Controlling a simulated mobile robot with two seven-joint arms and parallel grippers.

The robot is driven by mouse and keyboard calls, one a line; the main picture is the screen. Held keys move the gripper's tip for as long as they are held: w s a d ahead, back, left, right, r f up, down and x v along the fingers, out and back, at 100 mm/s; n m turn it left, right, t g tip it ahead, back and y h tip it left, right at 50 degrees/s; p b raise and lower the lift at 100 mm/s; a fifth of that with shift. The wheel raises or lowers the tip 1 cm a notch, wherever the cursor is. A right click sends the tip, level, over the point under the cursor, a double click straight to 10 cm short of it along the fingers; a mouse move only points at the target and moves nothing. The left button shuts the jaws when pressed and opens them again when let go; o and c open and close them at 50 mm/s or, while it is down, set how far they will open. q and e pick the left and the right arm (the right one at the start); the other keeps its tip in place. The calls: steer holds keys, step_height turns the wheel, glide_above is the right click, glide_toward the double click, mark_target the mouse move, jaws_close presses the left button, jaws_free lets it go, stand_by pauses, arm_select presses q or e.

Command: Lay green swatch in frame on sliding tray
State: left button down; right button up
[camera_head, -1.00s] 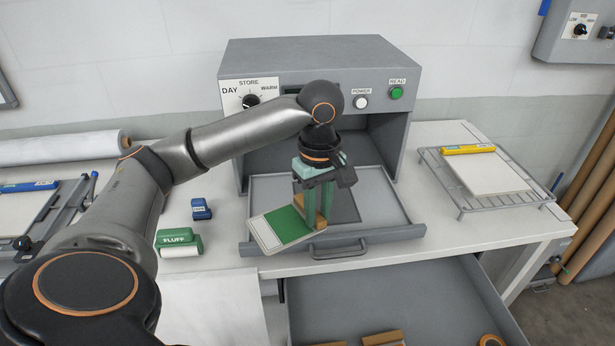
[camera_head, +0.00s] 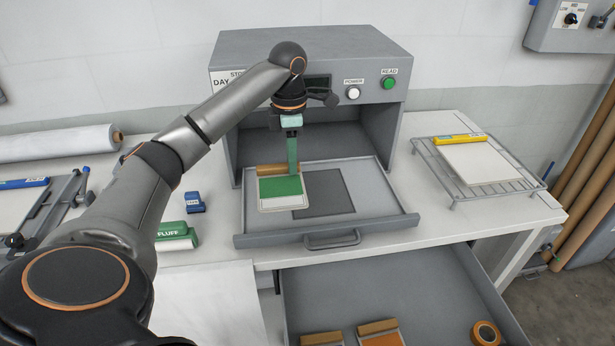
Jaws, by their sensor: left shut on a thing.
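The green swatch (camera_head: 281,186) is a white card with a green panel and a brown strip along its far edge. My left gripper (camera_head: 291,172) is shut on it at the brown strip and holds it above the left part of the sliding tray. The sliding tray (camera_head: 375,205) is pulled out of the grey press and has a handle in front. The frame, a dark grey rectangle (camera_head: 332,192) on the tray, lies right of the swatch and is partly covered by it. Whether the swatch touches the tray I cannot tell. My right gripper is not in view.
The press (camera_head: 310,55) stands behind the tray. Below, an open drawer (camera_head: 420,285) holds other swatches and a tape roll (camera_head: 486,333). A wire rack (camera_head: 475,185) stands at right. A blue block (camera_head: 195,202) and green fluff roller (camera_head: 176,235) lie at left.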

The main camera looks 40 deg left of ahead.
arm_select(q)
glide_above(308, 191)
step_height(308, 191, down, 6)
steer(key=shift+r, duration=0.15)
steer(key=shift+f+p, duration=0.3)
steer(key=shift+f, duration=1.35)
steer(key=shift+f, duration=0.2)
steer(key=c, duration=0.7)
jaws_free()
step_height(308, 191, up, 12)
steer(key=shift+r, duration=0.2)
